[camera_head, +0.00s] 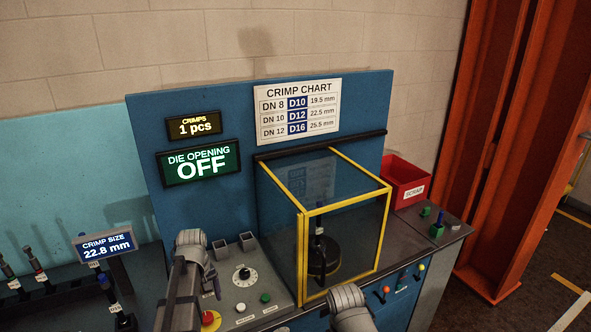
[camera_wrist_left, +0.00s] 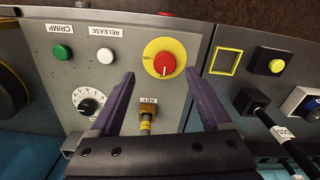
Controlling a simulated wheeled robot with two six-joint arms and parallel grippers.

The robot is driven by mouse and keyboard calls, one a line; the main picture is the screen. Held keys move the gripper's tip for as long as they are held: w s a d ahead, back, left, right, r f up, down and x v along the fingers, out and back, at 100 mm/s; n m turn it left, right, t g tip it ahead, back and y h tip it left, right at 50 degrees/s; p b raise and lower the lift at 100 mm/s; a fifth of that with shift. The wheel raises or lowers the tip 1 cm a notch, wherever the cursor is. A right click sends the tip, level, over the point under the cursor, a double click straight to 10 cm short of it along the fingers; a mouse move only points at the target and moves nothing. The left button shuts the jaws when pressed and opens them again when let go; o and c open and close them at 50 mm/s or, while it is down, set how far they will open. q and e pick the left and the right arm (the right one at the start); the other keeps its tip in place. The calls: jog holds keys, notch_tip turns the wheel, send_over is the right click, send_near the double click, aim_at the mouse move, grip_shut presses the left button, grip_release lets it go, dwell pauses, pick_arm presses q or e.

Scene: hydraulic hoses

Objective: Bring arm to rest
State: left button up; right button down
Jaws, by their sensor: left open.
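My left gripper (camera_wrist_left: 160,76) shows in the left wrist view with two purple fingers spread apart and nothing between their tips. It is over the grey control panel (camera_wrist_left: 118,80), near a red button on a yellow ring (camera_wrist_left: 166,64). A small brass-coloured fitting with a yellow band (camera_wrist_left: 147,112) shows between the fingers, and I see no finger touching it. In the head view my left arm (camera_head: 188,262) stands over the left of the panel. My right arm (camera_head: 350,308) shows only in part at the bottom, with its gripper out of view.
A yellow-framed clear guard (camera_head: 342,206) encloses a dark round part with a fitting upright. A red scrap bin (camera_head: 406,182) stands to its right. Tools stand in a rack (camera_head: 40,290) at left. An orange steel column (camera_head: 520,130) rises at right.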

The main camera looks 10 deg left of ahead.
pick_arm(q)
jog(key=s+d+f+m+b, duration=0.1)
jog(key=s+d+m, duration=0.3)
jog(key=d, duration=0.5)
jog(key=s+d+f+m+b, duration=0.1)
jog(key=s+d+m, duration=0.3)
jog(key=d, duration=0.5)
jog(key=s+d+f+m+y+b, duration=0.1)
jog(key=s+d+m, duration=0.4)
jog(key=d, duration=0.5)
jog(key=shift+f+b, duration=0.3)
jog(key=shift+f, duration=0.05)
